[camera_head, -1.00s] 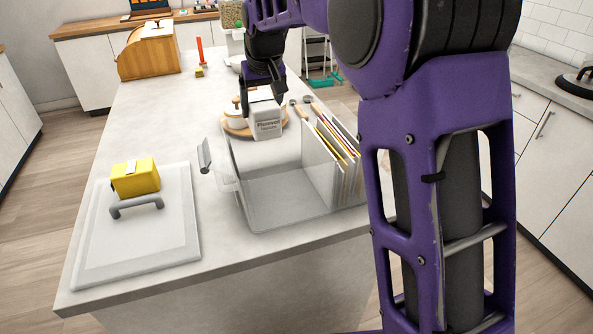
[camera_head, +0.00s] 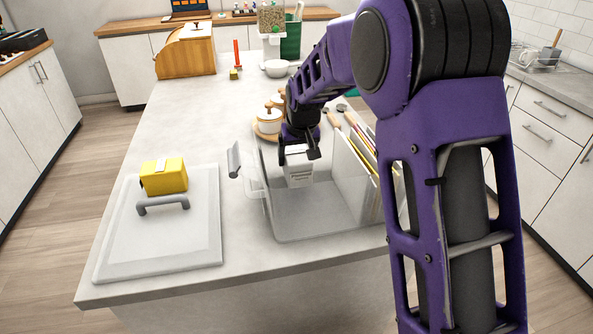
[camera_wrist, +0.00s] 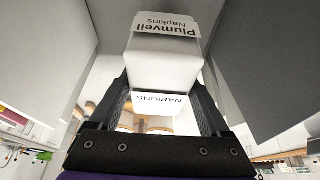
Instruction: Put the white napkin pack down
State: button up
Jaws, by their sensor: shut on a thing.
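The white napkin pack (camera_head: 299,175) hangs upright in my gripper (camera_head: 300,152), at the back left part of a clear plastic bin (camera_head: 312,226). In the head view the pack shows within the outline of the bin; I cannot tell whether its bottom touches the bin floor. In the wrist view the pack (camera_wrist: 165,68), lettered "Plumveil Napkins", sits between the two fingers of my gripper (camera_wrist: 165,100), which are shut on it. Grey surfaces rise on both sides of it there.
Wooden-lidded pots (camera_head: 268,122) stand behind the bin.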

jog(key=shift+f, duration=2.15)
jog(key=shift+f, duration=0.2)
jog(key=o, duration=1.4)
jog(key=shift+r, duration=0.55)
jog(key=v, duration=1.1)
jog(key=shift+s+d+r, duration=0.1)
jog(key=shift+s+r, duration=0.05)
jog(key=shift+s, duration=0.05)
jog(key=shift+w, duration=0.1)
